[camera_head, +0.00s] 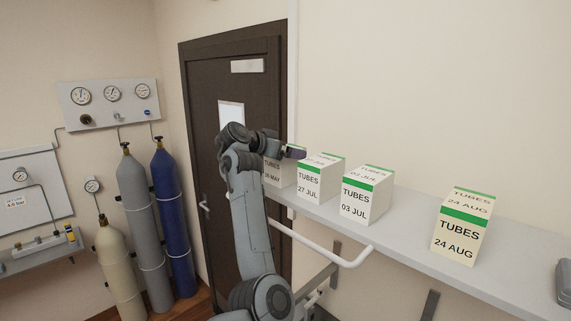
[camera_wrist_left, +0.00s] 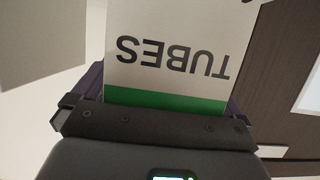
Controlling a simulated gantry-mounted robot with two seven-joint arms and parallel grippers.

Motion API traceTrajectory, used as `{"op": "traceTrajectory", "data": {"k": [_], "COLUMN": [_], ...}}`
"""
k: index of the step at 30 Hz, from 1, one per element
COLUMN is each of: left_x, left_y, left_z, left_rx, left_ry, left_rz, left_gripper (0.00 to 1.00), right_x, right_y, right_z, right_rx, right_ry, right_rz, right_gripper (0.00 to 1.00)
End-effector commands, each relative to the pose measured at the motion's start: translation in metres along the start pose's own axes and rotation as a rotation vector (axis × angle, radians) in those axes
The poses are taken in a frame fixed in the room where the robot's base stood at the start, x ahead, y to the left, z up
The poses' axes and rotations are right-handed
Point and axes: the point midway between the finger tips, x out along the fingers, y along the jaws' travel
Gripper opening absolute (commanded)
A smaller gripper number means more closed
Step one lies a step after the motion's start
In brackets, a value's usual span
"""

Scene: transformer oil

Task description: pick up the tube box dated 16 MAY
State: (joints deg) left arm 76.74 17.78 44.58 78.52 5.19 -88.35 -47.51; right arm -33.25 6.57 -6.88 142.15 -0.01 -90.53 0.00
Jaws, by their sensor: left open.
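The tube box dated 16 MAY (camera_head: 280,176) stands at the left end of the wall shelf, white with a green band. My left gripper (camera_head: 292,152) is over its top, and my arm hides the box's left side and part of its top. In the left wrist view a white box face with a green band and the word TUBES (camera_wrist_left: 172,60), upside down, sits between the two open fingers. Its date is out of that view. I cannot tell whether the fingers touch it. My right gripper is not in view.
To the right on the shelf (camera_head: 405,235) stand the boxes 27 JUL (camera_head: 312,186), close beside, 03 JUL (camera_head: 357,201) and 24 AUG (camera_head: 456,242). A white rail (camera_head: 318,248) runs below. Gas cylinders (camera_head: 140,225) and a dark door (camera_head: 200,110) are at left.

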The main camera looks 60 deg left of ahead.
Motion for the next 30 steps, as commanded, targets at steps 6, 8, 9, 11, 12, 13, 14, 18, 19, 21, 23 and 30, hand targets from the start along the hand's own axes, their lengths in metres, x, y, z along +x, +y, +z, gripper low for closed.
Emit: {"op": "traceTrajectory", "data": {"k": [6, 8, 9, 11, 12, 13, 14, 18, 19, 21, 23, 30], "left_x": [0.0, 0.0, 0.0, 0.0, -0.001, -0.001, -0.001, -0.001, -0.001, -0.001, -0.001, -0.003], "left_y": [0.0, 0.0, 0.0, 0.0, 0.0, 0.0, 0.0, 0.0, 0.0, 0.0, 0.001, 0.009], "left_z": [0.0, 0.0, 0.0, 0.0, 0.0, 0.0, -0.001, -0.001, -0.001, -0.002, -0.003, -0.021], "left_rx": [0.0, 0.0, 0.0, 0.0, 0.0, 0.0, 0.001, 0.001, 0.001, 0.001, 0.002, 0.005], "left_ry": [0.0, 0.0, 0.0, 0.0, 0.0, 0.0, 0.002, 0.002, 0.002, 0.002, 0.002, 0.003], "left_rz": [0.0, 0.0, 0.0, 0.0, 0.0, 0.0, -0.001, -0.001, -0.001, -0.001, 0.001, 0.012], "left_gripper": [0.79, 0.69, 0.63, 0.54, 0.48, 0.44, 0.44, 0.44, 0.44, 0.44, 0.44, 0.44], "right_x": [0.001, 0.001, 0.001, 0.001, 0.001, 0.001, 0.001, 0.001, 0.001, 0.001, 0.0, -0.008], "right_y": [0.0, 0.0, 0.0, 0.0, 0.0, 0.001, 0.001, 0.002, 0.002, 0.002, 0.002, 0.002], "right_z": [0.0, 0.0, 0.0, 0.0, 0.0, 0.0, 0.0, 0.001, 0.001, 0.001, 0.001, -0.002], "right_rx": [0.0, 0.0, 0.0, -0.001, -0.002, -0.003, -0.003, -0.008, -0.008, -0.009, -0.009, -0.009], "right_ry": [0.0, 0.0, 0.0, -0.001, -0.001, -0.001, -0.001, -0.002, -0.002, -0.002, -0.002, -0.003], "right_rz": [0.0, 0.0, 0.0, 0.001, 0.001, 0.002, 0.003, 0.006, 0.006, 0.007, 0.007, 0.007], "right_gripper": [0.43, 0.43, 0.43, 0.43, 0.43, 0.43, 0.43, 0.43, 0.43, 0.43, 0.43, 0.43]}}
